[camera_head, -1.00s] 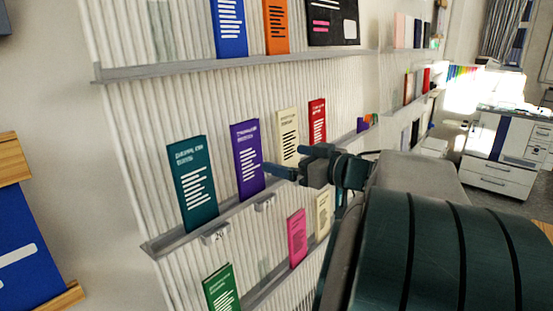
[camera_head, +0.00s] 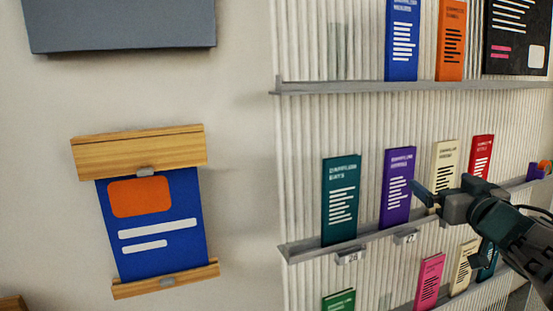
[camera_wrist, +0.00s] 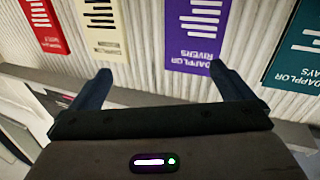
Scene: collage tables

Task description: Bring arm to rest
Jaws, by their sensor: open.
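My gripper (camera_head: 428,198) is at the right of the head view, in front of the middle shelf, near the purple and cream booklets. In the wrist view my gripper (camera_wrist: 165,85) has its two fingers apart with nothing between them. The purple booklet (camera_head: 398,187) stands on the shelf just left of the fingers and also shows in the wrist view (camera_wrist: 193,32). The cream booklet (camera_head: 444,160) is partly hidden behind the gripper. Part of my dark arm reaches in from the right edge of the head view.
A teal booklet (camera_head: 340,198) and a red booklet (camera_head: 481,155) stand on the same middle shelf (camera_head: 320,249). Pink (camera_head: 429,280) and other booklets are on the shelf below. A blue poster (camera_head: 155,225) hangs on the wall at left, below a grey panel (camera_head: 120,25).

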